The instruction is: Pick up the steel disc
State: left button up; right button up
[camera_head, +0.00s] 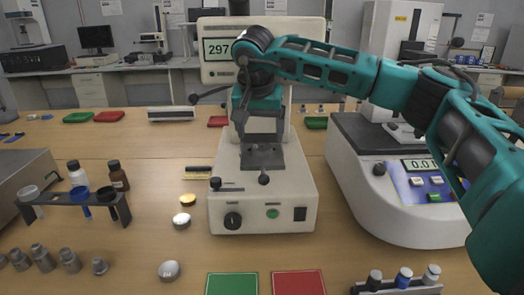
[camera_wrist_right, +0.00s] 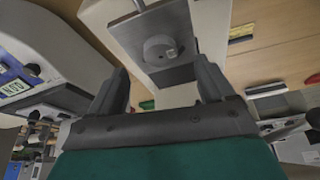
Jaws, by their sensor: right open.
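A small round grey steel disc (camera_wrist_right: 160,48) lies on the flat grey plate (camera_wrist_right: 178,77) of the testing machine in the right wrist view. In the head view that plate (camera_head: 262,160) is partly behind my right gripper (camera_head: 262,140), and the disc is hard to make out there. My right gripper is open, its fingers pointing down over the plate. In the wrist view its two fingers (camera_wrist_right: 160,66) stand apart, one on each side of the disc, with nothing between them held. My left gripper is not in view.
The white testing machine (camera_head: 235,198) has a display and a side lever (camera_head: 211,93) close to my gripper. A white balance-like instrument (camera_head: 390,215) stands right. A dark rack (camera_head: 75,203) with bottles stands left. Green (camera_head: 232,284) and red (camera_head: 298,283) mats lie in front.

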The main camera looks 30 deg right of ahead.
aim_at(262, 147)
jog(key=x, duration=0.5)
jog(key=shift+c, duration=0.3)
jog(key=c, duration=1.4)
jog(key=shift+w+r, duration=0.1)
